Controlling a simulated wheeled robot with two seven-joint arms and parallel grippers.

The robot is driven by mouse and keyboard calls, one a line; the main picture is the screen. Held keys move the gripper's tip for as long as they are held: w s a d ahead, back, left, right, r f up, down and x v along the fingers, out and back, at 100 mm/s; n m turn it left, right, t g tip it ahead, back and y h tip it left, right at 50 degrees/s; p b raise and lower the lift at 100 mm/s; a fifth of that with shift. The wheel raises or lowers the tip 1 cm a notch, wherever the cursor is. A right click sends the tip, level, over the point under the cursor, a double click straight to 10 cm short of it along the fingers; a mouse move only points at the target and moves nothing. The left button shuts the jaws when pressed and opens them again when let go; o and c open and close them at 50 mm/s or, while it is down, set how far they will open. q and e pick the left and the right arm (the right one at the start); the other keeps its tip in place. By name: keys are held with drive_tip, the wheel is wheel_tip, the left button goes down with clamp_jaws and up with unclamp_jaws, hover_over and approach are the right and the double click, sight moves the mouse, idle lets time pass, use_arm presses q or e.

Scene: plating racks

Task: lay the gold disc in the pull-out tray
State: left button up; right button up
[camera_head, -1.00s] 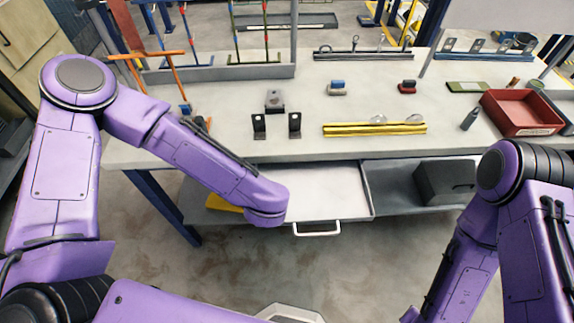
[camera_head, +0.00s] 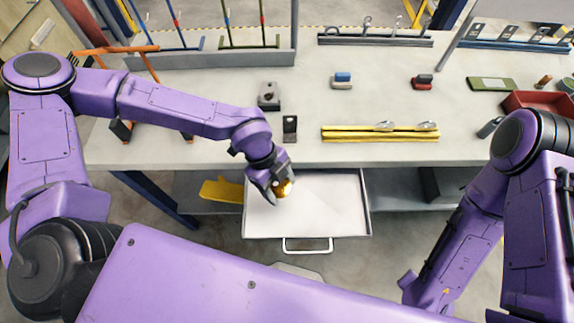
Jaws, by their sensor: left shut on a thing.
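The gold disc (camera_head: 284,188) is held in my left gripper (camera_head: 277,192), which is shut on it; the fingers hide part of the disc. Gripper and disc are over the left back part of the pull-out tray (camera_head: 330,215). The tray is pulled out below the bench top, light grey and otherwise bare, with a handle at its front. I cannot tell how high the disc is above the tray floor. My right arm is at the right, and its gripper is not in view.
The bench top (camera_head: 370,100) lies behind and above the tray. Near its front edge are a dark upright bracket (camera_head: 290,128) and a yellow rack (camera_head: 380,134). A red bin (camera_head: 540,101) stands at the right. A yellow thing (camera_head: 222,190) lies on the shelf left of the tray.

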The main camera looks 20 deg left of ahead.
use_arm(q)
drive_tip(key=shift+w+a, duration=0.1)
drive_tip(key=shift+w, duration=0.05)
drive_tip(key=shift+s+r, duration=0.15)
drive_tip(key=shift+s, duration=0.15)
drive_tip(key=shift+w+r+p, duration=0.1)
drive_tip(key=shift+r+p, duration=0.1)
drive_tip(key=shift+p, duration=0.2)
drive_tip(key=b, duration=0.4)
hover_over(285, 204)
drive_tip(key=a, duration=0.2)
drive_tip(key=f, duration=0.4)
drive_tip(key=shift+w+d+f, duration=0.15)
drive_tip(key=shift+w+f, duration=0.15)
drive_tip(key=shift+f, duration=0.6)
use_arm(e)
wheel_tip(285, 204, down, 3)
drive_tip(key=shift+w+a, duration=0.1)
drive_tip(key=shift+a, duration=0.05)
use_arm(q)
drive_tip(key=o, duration=1.1)
